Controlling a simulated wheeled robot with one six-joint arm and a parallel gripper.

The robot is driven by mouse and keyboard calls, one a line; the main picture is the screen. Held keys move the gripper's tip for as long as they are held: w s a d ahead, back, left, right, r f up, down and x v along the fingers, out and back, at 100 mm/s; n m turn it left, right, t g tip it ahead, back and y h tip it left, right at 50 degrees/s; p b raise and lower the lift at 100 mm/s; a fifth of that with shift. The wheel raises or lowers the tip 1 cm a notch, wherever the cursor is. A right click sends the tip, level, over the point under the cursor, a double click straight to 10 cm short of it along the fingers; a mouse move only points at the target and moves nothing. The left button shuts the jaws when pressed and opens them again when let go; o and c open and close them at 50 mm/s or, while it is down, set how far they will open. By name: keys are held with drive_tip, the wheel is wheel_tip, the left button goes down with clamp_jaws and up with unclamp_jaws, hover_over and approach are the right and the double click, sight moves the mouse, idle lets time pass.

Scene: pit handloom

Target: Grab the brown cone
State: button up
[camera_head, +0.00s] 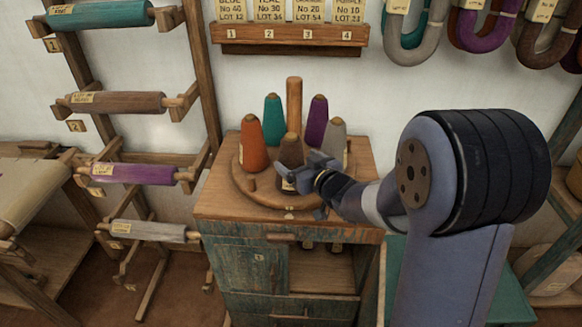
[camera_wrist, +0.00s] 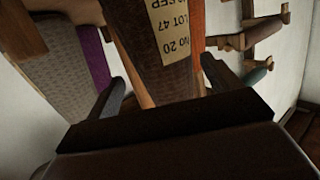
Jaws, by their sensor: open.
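The brown cone (camera_head: 290,151) stands upright at the front of a round wooden stand (camera_head: 246,188) in the head view. My gripper (camera_head: 303,176) is at its lower right front and partly covers it. In the wrist view my gripper (camera_wrist: 163,74) is open, with a labelled cone surface between and beyond its fingers. I cannot tell whether the fingers touch the cone.
An orange cone (camera_head: 253,146), a teal cone (camera_head: 273,119), a purple cone (camera_head: 317,121) and a grey cone (camera_head: 336,138) stand close around a wooden post (camera_head: 294,98). The stand rests on a cabinet (camera_head: 262,240). A yarn rack (camera_head: 200,75) is at left.

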drive_tip(key=x, duration=0.2)
drive_tip(key=p+x, duration=0.1)
drive_tip(key=x, duration=0.1)
drive_tip(key=shift+s+a+r, duration=0.1)
drive_tip(key=shift+a+r, duration=0.05)
drive_tip(key=shift+a, duration=0.15)
drive_tip(key=shift+w+a, duration=0.3)
drive_tip(key=shift+w, duration=0.15)
drive_tip(key=shift+c, duration=0.3)
drive_tip(key=c, duration=1.1)
drive_tip(key=shift+c, duration=0.2)
